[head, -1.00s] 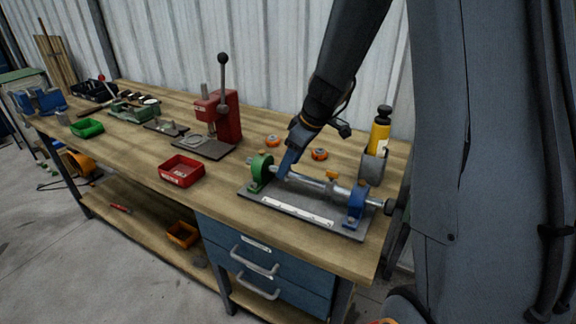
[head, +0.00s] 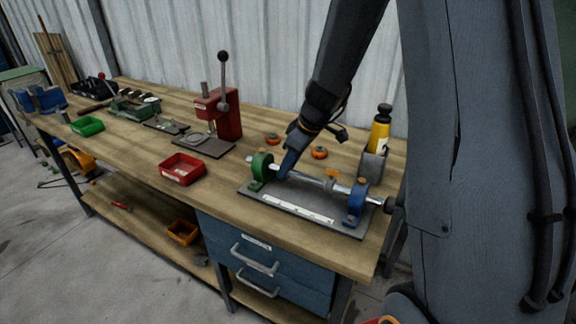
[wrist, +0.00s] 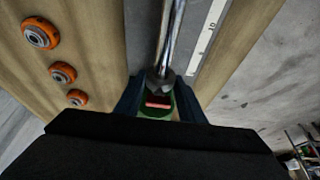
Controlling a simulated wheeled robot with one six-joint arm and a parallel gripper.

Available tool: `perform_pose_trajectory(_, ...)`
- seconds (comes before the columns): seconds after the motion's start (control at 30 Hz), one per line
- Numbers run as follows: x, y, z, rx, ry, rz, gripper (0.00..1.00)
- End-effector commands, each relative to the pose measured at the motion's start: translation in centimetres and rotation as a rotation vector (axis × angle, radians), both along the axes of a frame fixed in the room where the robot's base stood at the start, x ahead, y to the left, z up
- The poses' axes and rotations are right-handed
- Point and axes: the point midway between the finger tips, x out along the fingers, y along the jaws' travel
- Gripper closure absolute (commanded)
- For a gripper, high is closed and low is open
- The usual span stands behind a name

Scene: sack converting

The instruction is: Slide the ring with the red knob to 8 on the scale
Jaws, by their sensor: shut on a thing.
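My gripper (head: 283,174) is at the left end of a steel rod (head: 308,179), next to the green bracket (head: 261,170). In the wrist view its two blue fingers (wrist: 160,103) are closed on either side of the ring with the red knob (wrist: 158,102). The red knob shows between the fingers; most of the ring is hidden. The ring is hidden in the head view. The white scale strip (head: 297,209) lies along the front of the grey base plate. A "10" shows on the scale in the wrist view (wrist: 213,24); the other figures are unreadable.
Orange round parts (head: 319,152) lie behind the rig. A yellow bottle (head: 379,135) stands in a grey holder at right. A red tray (head: 182,169) is left.

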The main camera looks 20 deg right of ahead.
Motion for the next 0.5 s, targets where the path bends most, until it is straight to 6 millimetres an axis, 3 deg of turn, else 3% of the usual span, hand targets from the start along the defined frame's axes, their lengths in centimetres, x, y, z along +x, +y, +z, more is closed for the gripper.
perform_pose_trajectory(0.3, -2.7, -3.0, -0.1, -0.001, -0.003, -0.003, 1.00)
perform_pose_trajectory(0.5, -3.4, -3.5, 0.0, 0.000, -0.002, -0.002, 1.00)
